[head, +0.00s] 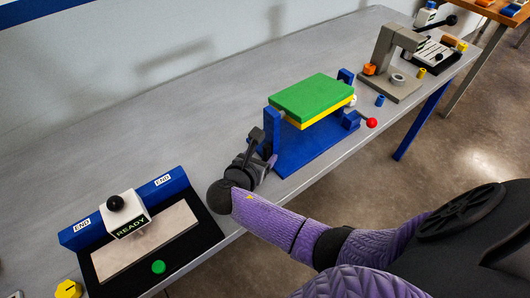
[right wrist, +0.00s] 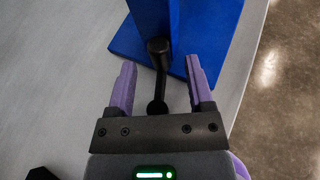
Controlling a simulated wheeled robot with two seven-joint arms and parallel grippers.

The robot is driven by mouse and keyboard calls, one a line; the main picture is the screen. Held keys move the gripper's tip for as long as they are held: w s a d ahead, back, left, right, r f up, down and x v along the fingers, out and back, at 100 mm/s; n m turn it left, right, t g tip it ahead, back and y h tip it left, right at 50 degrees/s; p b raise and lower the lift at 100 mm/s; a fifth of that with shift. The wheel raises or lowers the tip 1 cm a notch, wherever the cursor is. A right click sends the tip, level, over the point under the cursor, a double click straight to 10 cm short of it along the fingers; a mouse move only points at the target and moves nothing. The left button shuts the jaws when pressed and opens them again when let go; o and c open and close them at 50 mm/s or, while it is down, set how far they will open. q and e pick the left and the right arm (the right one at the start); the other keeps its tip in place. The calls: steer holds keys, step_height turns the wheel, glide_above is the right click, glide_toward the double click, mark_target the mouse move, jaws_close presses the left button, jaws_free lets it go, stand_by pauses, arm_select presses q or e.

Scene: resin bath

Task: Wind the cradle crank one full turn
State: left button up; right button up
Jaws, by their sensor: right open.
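The cradle has a blue base and posts (head: 312,147) and holds a green slab (head: 312,97) over a yellow layer. Its blue base and post also show in the right wrist view (right wrist: 205,30). A black crank (right wrist: 159,75) with a thick cylindrical end shows there, between the two purple fingers. My right gripper (head: 264,160) is at the cradle's left side. Its fingers are open, with a gap on each side of the crank in the right wrist view (right wrist: 161,85). The crank is hard to separate from the gripper in the head view. My left gripper is out of view.
A red ball knob (head: 371,123) sticks out at the cradle's right. A black tray (head: 205,226) with a blue END rail and READY block stands at the near left. A grey stand (head: 385,50) is farther back. The grey bench (head: 180,110) is clear behind the cradle.

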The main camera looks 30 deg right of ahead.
steer(key=shift+x, duration=0.85)
steer(key=shift+w, duration=0.1)
steer(key=shift+r, duration=0.1)
jaws_close()
steer(key=shift+s+r+m+g+h+p, duration=0.15)
steer(key=shift+m+g+h+p, duration=0.1)
steer(key=shift+m+g, duration=0.25)
steer(key=shift+s+f+m+g+h+p, duration=0.1)
steer(key=shift+m+g+h, duration=0.15)
steer(key=shift+m+g, duration=0.2)
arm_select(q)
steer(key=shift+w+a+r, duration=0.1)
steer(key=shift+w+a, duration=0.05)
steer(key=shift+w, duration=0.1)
arm_select(e)
steer(key=shift+s+d+m+g+h, duration=0.15)
steer(key=shift+s+m+g+h, duration=0.2)
steer(key=shift+m+g, duration=0.75)
jaws_free()
